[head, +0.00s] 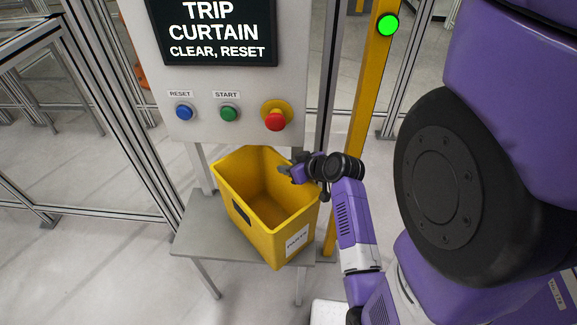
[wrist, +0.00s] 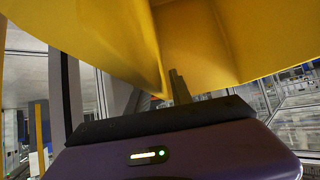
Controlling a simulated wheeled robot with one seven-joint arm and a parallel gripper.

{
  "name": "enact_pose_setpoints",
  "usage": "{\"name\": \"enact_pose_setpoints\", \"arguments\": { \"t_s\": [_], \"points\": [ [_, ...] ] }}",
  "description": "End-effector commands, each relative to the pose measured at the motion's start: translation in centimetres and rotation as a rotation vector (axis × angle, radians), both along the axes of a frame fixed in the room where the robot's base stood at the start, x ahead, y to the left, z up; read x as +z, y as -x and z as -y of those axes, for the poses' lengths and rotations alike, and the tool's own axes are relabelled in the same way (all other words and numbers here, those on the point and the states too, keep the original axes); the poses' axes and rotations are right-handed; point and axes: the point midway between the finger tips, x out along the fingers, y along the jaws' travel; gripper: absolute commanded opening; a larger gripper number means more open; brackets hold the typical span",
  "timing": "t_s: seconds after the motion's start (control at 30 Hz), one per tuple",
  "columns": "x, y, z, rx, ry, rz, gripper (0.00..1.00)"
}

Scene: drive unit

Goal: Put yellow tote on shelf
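The yellow tote (head: 254,218) is open-topped and empty, with a white label on its near side. In the head view it overlaps the grey shelf (head: 205,235), and its lowest corner reaches past the shelf's front edge. I cannot tell whether its base rests on the shelf. My gripper (head: 290,171) is at the tote's right rear rim and appears shut on it. In the wrist view the tote (wrist: 200,45) fills the top, and one finger of my gripper (wrist: 178,88) shows against its wall. The other finger is hidden.
A control panel (head: 290,75) with blue, green and red buttons stands right above and behind the tote. A yellow post (head: 368,90) with a green light is to the right. Metal fence frames (head: 110,130) stand at left. The floor in front is clear.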

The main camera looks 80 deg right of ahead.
Motion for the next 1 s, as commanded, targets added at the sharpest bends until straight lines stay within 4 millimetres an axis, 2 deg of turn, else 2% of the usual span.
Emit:
{"name": "enact_pose_setpoints", "arguments": {
  "t_s": [0.4, 0.8, 1.0],
  "points": [
    [0.6, 0.4, -0.3, -0.001, 0.001, 0.0, 0.26],
    [5.1, 5.1, -4.2, -0.001, 0.002, -0.001, 0.26],
    [6.9, 6.8, -5.6, -0.001, 0.001, 0.0, 0.26]
  ]
}}
